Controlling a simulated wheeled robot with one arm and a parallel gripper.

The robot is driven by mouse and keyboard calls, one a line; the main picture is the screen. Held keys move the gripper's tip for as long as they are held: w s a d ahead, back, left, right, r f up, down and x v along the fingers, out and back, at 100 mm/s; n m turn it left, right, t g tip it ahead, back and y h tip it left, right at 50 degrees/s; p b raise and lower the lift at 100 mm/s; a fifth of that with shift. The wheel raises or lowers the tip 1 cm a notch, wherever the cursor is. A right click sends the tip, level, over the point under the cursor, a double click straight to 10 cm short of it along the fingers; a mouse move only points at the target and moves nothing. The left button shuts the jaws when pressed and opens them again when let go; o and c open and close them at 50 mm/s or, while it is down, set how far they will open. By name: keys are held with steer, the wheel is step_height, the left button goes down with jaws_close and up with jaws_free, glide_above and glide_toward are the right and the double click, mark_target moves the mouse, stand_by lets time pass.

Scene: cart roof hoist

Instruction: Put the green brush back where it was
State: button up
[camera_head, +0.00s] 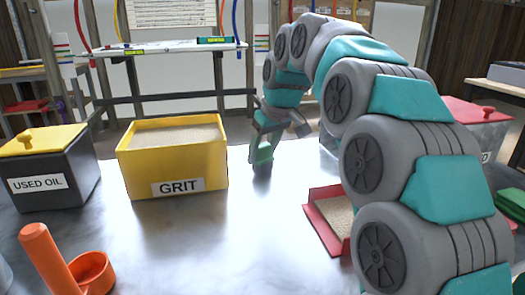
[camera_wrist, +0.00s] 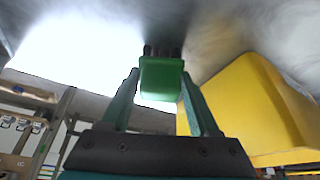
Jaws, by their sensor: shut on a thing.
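The green brush (camera_head: 263,154) is in my gripper (camera_head: 263,148), just right of the yellow GRIT bin and above or at the metal table top. In the wrist view the brush's green block (camera_wrist: 162,75) sits between the tips of my two fingers, with its dark bristles (camera_wrist: 162,50) toward the table surface. I cannot tell whether the bristles touch the table.
The yellow GRIT bin (camera_head: 172,160) holds sand. A dark USED OIL bin (camera_head: 50,180) with a yellow lid stands left. An orange holder (camera_head: 93,270) is at the front left. A red tray of sand (camera_head: 322,222) lies right, partly behind my arm. The middle front is clear.

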steer(key=shift+f, duration=0.15)
steer(key=o, duration=1.4)
steer(key=shift+c, duration=0.2)
steer(key=v, duration=1.2)
